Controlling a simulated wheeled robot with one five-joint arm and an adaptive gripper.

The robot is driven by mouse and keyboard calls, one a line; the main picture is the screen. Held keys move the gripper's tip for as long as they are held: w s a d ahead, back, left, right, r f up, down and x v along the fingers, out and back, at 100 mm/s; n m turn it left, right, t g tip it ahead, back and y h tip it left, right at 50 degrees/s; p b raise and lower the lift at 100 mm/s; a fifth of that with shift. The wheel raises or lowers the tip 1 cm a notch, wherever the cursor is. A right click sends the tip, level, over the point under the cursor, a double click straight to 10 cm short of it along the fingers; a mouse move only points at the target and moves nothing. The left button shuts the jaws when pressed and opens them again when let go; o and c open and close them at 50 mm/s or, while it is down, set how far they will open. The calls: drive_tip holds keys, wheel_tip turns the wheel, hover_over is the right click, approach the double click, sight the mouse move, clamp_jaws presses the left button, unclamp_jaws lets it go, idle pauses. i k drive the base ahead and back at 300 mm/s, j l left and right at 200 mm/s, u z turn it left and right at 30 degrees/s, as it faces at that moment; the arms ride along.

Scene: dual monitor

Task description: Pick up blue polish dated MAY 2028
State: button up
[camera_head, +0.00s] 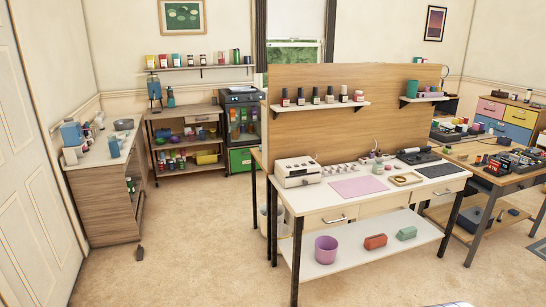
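No blue polish dated MAY 2028 can be made out; any date labels are too small to read from here. Small dark polish-like bottles (300,97) stand in a row on the left shelf of the wooden partition. More small colourful containers (203,58) stand on the far wall shelf, too small to identify. Blue items (71,133) sit on the left counter, and another blue item (154,90) stands on the far rack; I cannot tell whether either is a polish.
A white-topped desk (310,204) with drawers and a lower shelf stands centre right. A wooden cabinet (105,205) lines the left wall beside a white door (30,170). Another crowded table (480,185) is at right. The carpet (195,240) between cabinet and desk is clear.

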sight(299, 101)
drive_tip(key=i+l+z, duration=0.1)
drive_tip(key=i+z, duration=0.15)
drive_tip(key=i, duration=0.35)
drive_tip(key=i+z, duration=0.3)
drive_tip(key=i, duration=0.35)
drive_tip(key=i+l+u, duration=0.45)
drive_tip(key=i, duration=0.2)
drive_tip(key=i+l+u, duration=0.5)
drive_tip(key=i, duration=0.3)
drive_tip(key=i+l+u, duration=0.1)
drive_tip(key=i+l, duration=0.25)
drive_tip(key=i, duration=0.1)
